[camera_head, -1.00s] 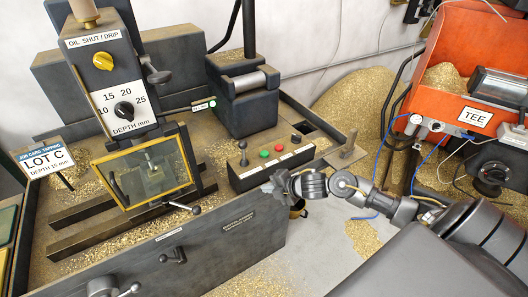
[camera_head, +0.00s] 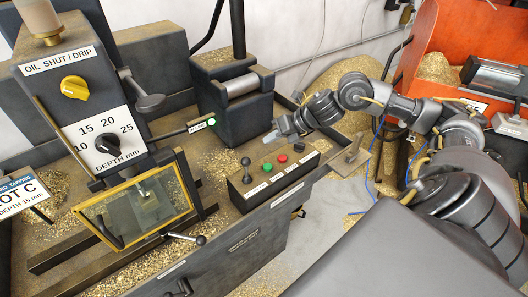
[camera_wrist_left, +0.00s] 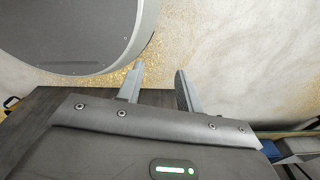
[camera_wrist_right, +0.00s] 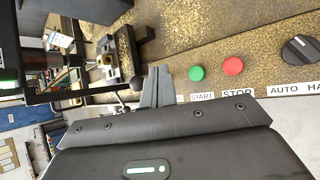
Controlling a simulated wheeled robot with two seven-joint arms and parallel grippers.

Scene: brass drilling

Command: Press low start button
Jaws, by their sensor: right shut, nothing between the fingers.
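The green start button (camera_head: 267,168) sits on the sloped top of the dark control box (camera_head: 270,186), between a black lever and the red button (camera_head: 282,158). In the right wrist view the green button (camera_wrist_right: 197,73) shows above the START label (camera_wrist_right: 202,97), to the right of the fingers. My right gripper (camera_head: 270,138) is shut and empty, above and behind the control box, apart from the button. Its closed fingers also show in the right wrist view (camera_wrist_right: 157,86). My left gripper (camera_wrist_left: 158,82) is open and empty over the chip-strewn floor, outside the head view.
A black lever (camera_head: 246,170) stands left of the green button. A black rotary knob (camera_wrist_right: 300,49) lies right of the red button (camera_wrist_right: 233,66). The drill's depth panel (camera_head: 103,137) and framed guard (camera_head: 142,200) stand left. An orange bin (camera_head: 440,45) is at the back right.

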